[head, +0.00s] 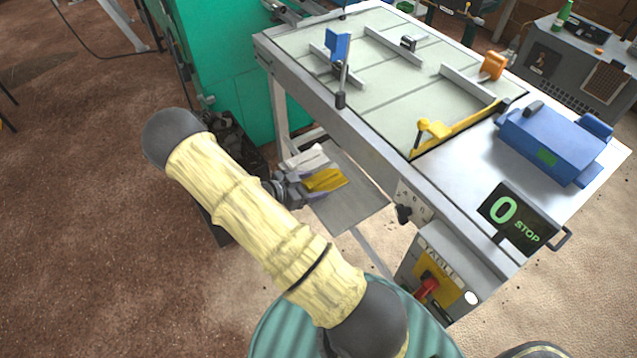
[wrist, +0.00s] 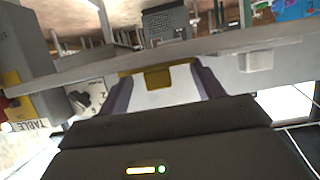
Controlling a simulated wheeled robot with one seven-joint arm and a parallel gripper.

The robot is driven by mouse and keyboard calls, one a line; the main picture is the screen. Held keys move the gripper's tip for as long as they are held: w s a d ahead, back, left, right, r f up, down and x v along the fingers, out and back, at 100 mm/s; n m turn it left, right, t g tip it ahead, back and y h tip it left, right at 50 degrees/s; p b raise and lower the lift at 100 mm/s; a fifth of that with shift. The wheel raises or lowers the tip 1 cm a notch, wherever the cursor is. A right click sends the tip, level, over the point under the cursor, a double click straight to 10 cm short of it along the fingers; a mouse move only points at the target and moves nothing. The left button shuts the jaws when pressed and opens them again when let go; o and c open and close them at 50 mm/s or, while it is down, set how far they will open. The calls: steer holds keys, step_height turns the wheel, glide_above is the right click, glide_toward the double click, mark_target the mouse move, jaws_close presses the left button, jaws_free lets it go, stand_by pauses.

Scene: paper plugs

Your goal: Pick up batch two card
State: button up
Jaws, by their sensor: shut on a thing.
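My gripper (head: 298,187) is below the front edge of the work table, over a grey lower shelf (head: 350,215). It is shut on a yellow card (head: 326,180), which sticks out beyond the fingers in the head view. In the wrist view, my gripper's two dark fingers (wrist: 165,88) stand at either side of a pale surface with a yellow band and tab (wrist: 158,78), seemingly the card. Any writing on the card is too small to read. A white piece (head: 306,158) lies just behind the gripper; I cannot tell if it touches.
The table's front rail (head: 325,107) runs above the gripper. A knob panel (head: 411,201) and a control box with a red switch (head: 438,283) hang to the right. A green cabinet (head: 225,70) stands at left. A blue machine (head: 553,143) sits on the table.

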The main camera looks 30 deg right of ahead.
steer(key=shift+r, duration=0.1)
step_height(320, 180, up, 10)
steer(key=shift+f, duration=0.1)
stand_by(0.3)
stand_by(0.4)
steer(key=w+a+r+n+t+p, duration=0.1)
steer(key=w+a+r+t+p, duration=0.1)
steer(key=r+p, duration=0.7)
steer(key=w+a+r+n+t+p, duration=0.2)
steer(key=r+p, duration=0.8)
steer(key=p, duration=0.4)
steer(key=shift+w+r+n+y+p, duration=0.15)
steer(key=shift+w+n+y+p, duration=0.15)
steer(key=shift+w+p, duration=0.1)
